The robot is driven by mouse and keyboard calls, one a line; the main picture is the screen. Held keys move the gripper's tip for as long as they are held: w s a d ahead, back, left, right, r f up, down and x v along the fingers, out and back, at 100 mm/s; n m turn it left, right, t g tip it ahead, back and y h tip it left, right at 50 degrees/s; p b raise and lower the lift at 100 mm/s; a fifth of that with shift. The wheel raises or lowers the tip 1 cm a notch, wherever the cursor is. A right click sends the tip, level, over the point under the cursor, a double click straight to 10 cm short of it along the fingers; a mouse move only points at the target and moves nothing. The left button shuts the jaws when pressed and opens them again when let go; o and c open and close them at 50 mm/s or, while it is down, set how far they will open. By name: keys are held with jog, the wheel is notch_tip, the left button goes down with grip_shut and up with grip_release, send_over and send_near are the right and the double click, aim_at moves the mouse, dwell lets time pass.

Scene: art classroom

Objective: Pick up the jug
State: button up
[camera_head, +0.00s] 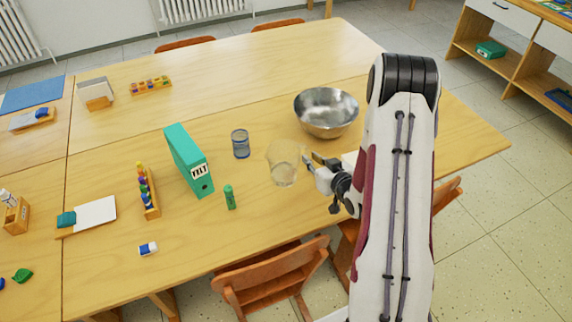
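The jug (284,169) is a clear, see-through vessel standing upright on the wooden table, near the middle of the head view. My gripper (309,165) is at the jug's right side, with its dark fingers pointing left toward it. The fingertips are very close to the jug's right edge or overlap it in the picture. I cannot tell whether they touch it. The fingers appear spread apart, with nothing seen held between them.
A metal bowl (326,112) stands behind the jug. A blue-tinted glass (240,144), a green glue stick (229,197) and a teal binder (188,160) stand to the left. A wooden chair (272,280) is at the front edge. The table's back is mostly clear.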

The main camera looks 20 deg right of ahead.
jog(key=shift+x, duration=1.85)
jog(key=shift+r, duration=0.1)
grip_shut()
jog(key=shift+w, duration=0.1)
